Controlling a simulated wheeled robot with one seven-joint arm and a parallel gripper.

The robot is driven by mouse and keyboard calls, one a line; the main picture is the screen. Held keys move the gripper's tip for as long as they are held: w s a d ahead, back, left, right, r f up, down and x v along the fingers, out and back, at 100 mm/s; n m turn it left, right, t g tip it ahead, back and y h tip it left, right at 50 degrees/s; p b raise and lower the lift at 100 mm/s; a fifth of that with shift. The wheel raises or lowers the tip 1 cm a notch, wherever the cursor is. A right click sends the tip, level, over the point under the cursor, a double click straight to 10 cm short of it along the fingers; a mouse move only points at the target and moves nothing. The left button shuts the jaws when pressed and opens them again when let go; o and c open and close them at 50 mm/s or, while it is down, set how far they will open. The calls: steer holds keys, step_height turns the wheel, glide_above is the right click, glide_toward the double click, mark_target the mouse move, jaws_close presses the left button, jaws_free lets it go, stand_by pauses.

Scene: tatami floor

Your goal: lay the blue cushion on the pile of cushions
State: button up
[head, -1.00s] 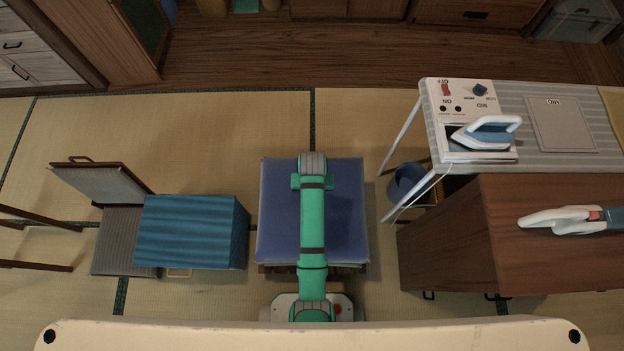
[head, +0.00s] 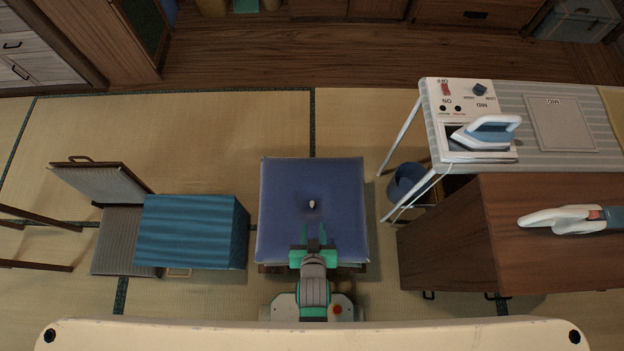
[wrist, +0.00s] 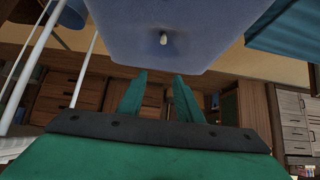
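The blue cushion (head: 290,185) lies flat in the middle of the head view, with a small pale tuft at its centre. It lies on top of a stack whose lower layers are mostly hidden beneath it; a dark wooden edge shows at its near side. The cushion also fills the top of the wrist view (wrist: 130,25). My gripper (head: 313,240) is at the cushion's near edge in the head view. Its two green fingers are apart with nothing between them, as the wrist view (wrist: 159,85) also shows. The fingers appear clear of the cushion.
A blue cloth-covered box (head: 190,232) and a legless chair (head: 122,235) stand to the left. On the right are a wooden cabinet (head: 445,245), an ironing board with an iron (head: 485,138), and a blue bin (head: 407,182). Tatami beyond the cushion is clear.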

steer(key=s+r+t, duration=0.3)
steer(key=s+r, duration=0.1)
steer(key=r, duration=0.7)
steer(key=s+r+t, duration=0.3)
steer(key=s+r, duration=0.1)
steer(key=r, duration=0.7)
steer(key=shift+s+a+r, duration=0.25)
steer(key=shift+s, duration=0.1)
steer(key=shift+s, duration=0.15)
